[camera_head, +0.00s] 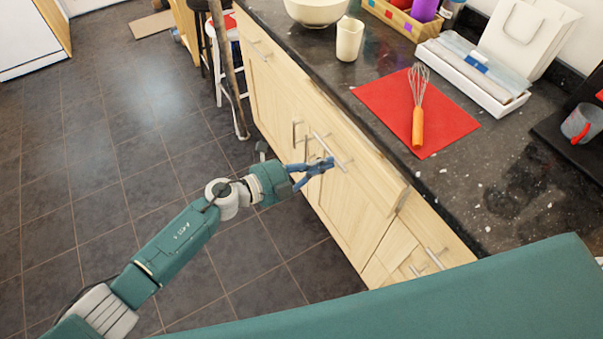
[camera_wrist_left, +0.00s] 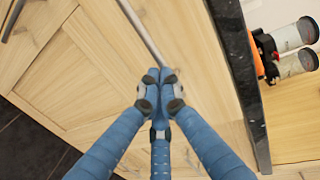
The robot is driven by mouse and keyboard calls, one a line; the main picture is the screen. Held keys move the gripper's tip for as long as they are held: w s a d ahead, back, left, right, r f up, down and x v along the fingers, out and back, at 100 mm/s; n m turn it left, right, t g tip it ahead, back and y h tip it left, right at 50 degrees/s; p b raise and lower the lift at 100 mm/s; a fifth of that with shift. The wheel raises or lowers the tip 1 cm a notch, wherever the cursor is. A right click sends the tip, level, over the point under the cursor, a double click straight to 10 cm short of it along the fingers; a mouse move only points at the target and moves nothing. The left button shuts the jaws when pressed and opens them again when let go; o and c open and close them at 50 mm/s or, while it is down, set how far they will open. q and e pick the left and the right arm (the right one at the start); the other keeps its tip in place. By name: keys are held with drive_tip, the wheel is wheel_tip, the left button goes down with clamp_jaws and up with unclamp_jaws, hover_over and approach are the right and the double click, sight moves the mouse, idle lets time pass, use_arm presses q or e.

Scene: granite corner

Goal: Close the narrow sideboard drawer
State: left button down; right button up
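The pale wood sideboard has a drawer front (camera_head: 372,165) that stands a little proud of the cabinet, with its right end edge showing. A bar handle (camera_head: 329,150) runs along it; the handle also shows in the left wrist view (camera_wrist_left: 143,33). My left gripper (camera_head: 328,164) is in front of the drawer, at the lower end of the handle. In the left wrist view its blue fingers (camera_wrist_left: 156,78) are together at the tips, against or very close to the handle's end. I cannot tell whether they touch it. My right gripper is not in view.
The dark speckled countertop (camera_head: 385,75) overhangs the drawers and holds a red mat (camera_head: 385,105), a whisk (camera_head: 418,115), a cup (camera_head: 349,40) and a bowl (camera_head: 316,10). A smaller drawer (camera_head: 445,240) is at the right. A stool (camera_head: 217,75) stands beyond; the tiled floor at left is clear.

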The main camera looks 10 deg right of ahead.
sight(335, 157)
use_arm(q)
drive_tip(key=x, duration=0.3)
drive_tip(key=shift+d+r, duration=0.1)
drive_tip(key=shift+r, duration=0.15)
drive_tip(key=shift+w+d, duration=0.1)
drive_tip(key=shift+d, duration=0.15)
drive_tip(key=shift+r, duration=0.15)
drive_tip(key=shift+r, duration=0.1)
